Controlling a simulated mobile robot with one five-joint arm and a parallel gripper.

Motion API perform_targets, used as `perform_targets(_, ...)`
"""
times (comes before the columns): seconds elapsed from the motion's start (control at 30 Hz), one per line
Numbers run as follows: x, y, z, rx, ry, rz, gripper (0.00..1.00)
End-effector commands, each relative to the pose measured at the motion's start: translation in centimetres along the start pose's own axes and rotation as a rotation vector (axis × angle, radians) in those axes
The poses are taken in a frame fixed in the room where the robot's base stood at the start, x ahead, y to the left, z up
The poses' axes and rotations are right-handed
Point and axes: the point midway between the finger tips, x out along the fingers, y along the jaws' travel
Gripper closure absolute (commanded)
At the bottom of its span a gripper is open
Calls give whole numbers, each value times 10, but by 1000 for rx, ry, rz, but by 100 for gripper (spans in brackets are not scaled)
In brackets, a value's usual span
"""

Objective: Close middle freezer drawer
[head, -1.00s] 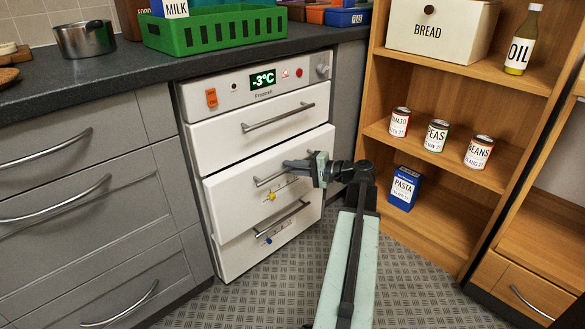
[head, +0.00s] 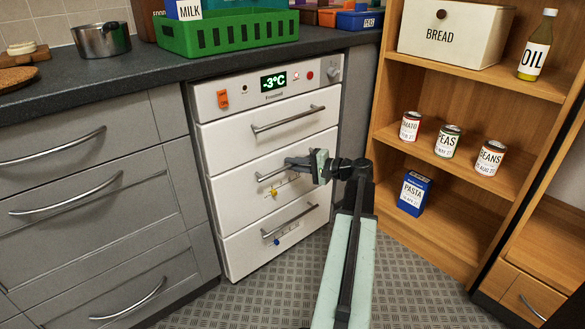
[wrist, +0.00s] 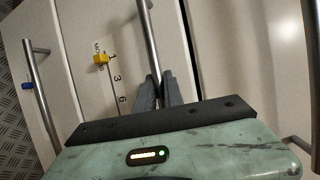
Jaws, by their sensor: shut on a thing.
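The white freezer's middle drawer (head: 232,196) has a bar handle and a small yellow slider on its front. In the head view its front looks flush, or nearly so, with the drawers above and below. My gripper (head: 292,163) is shut on the drawer's handle (head: 263,177) near its right end. In the wrist view the dark fingers (wrist: 161,82) close around the handle bar (wrist: 147,38), and the yellow slider (wrist: 101,58) shows beside it. My gripper hides the right end of the handle in the head view.
The top drawer (head: 225,140) and bottom drawer (head: 240,255), with a blue slider, look shut. Grey cabinets (head: 90,205) stand left of the freezer. A wooden shelf (head: 445,235) with cans and a pasta box stands close right of my arm. Patterned floor lies clear in front.

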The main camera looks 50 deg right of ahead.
Motion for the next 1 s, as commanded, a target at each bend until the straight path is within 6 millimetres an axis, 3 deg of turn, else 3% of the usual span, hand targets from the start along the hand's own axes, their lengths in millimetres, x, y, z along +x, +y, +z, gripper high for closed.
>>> perform_targets(0.13, 2, -2, 0, 0, -2, -5, 100)
perform_targets(0.17, 1, -2, 0, 1, -2, -5, 82)
perform_targets(0.23, 0, -2, -1, 1, -1, -5, 66)
perform_targets(1.0, -8, -2, -4, 3, 6, -8, 66)
